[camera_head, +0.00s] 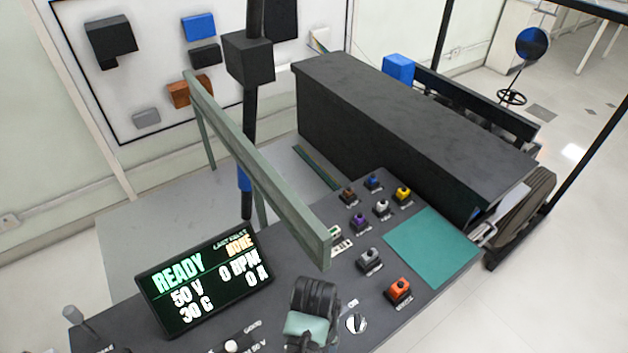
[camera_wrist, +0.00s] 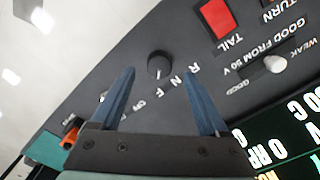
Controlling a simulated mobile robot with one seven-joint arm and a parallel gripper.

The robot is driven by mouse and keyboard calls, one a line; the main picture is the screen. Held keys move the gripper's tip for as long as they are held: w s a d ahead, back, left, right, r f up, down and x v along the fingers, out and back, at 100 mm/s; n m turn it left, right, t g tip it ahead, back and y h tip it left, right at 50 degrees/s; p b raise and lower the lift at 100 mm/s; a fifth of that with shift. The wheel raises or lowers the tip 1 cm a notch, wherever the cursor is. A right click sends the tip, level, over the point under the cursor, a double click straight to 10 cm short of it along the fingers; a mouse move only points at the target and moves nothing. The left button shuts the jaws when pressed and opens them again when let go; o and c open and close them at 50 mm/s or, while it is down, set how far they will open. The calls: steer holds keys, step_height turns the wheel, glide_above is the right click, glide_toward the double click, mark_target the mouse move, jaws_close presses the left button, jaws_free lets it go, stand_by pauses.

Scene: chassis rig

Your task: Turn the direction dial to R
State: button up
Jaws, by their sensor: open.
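The direction dial (camera_wrist: 158,65) is a round black knob on the dark panel in the wrist view, with the letters R, N and F printed beside it. A small light mark shows at its lower edge; I cannot tell which letter it points to. My gripper (camera_wrist: 162,80) is open and empty, its two blue fingers apart to either side of the dial's position in the picture. Whether they are level with the knob I cannot tell. In the head view my gripper (camera_head: 306,326) is over the front of the console, and I cannot make out the dial there.
A white round switch (camera_head: 356,323) and an orange button (camera_head: 400,289) are right of my gripper. A lit display (camera_head: 205,280) stands left.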

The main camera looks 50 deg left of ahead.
steer(key=shift+f, duration=2.15)
jaws_close()
